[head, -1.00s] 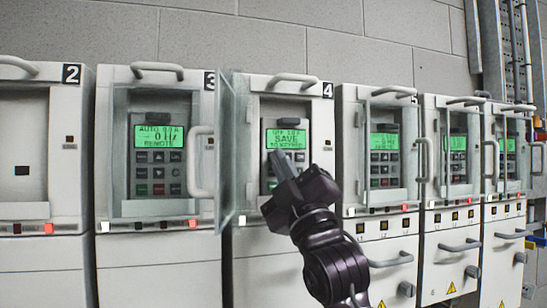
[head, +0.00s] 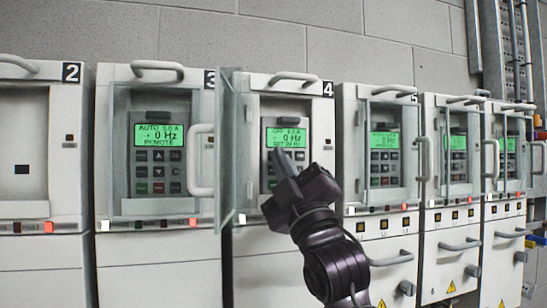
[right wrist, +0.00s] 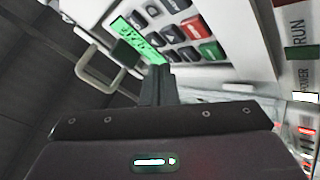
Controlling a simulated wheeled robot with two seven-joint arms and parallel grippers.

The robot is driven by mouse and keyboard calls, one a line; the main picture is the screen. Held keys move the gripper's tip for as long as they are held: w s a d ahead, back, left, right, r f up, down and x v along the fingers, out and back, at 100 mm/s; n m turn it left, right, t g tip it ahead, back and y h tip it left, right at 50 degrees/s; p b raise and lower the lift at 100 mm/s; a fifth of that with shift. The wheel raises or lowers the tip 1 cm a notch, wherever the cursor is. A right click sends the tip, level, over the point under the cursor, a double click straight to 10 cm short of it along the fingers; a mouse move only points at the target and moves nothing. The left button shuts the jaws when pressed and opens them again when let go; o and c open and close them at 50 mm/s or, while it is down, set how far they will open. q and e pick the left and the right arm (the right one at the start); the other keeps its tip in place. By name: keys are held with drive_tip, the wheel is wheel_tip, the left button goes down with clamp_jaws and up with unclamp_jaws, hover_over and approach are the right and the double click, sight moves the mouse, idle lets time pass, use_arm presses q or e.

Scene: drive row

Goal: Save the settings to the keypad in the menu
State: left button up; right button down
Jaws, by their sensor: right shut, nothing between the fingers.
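The keypad (head: 268,172) of drive 4 has a lit green display (head: 287,137), which reads OFF, 0 Hz and a small third line. The same display (right wrist: 137,40) shows rotated in the right wrist view, with grey keys (right wrist: 167,33), a red key and a green key (right wrist: 208,50). My right gripper (head: 280,158) is shut and empty. Its fingertips are in front of the upper keys, just below the display, and hide some keys. I cannot tell whether they touch a key. My left gripper is not in view.
Drive 4's glass door (head: 234,150) stands open to the left of the keypad. Drive 3 (head: 158,245) and drive 5 (head: 378,270) stand on either side, with lit displays. A handle (head: 292,78) sticks out above the keypad.

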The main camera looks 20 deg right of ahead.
drive_tip(key=shift+s, duration=0.45)
drive_tip(key=s+b, duration=0.1)
drive_tip(key=s, duration=0.4)
drive_tip(key=shift+d, duration=0.1)
drive_tip(key=shift+f, duration=0.1)
idle(1.3)
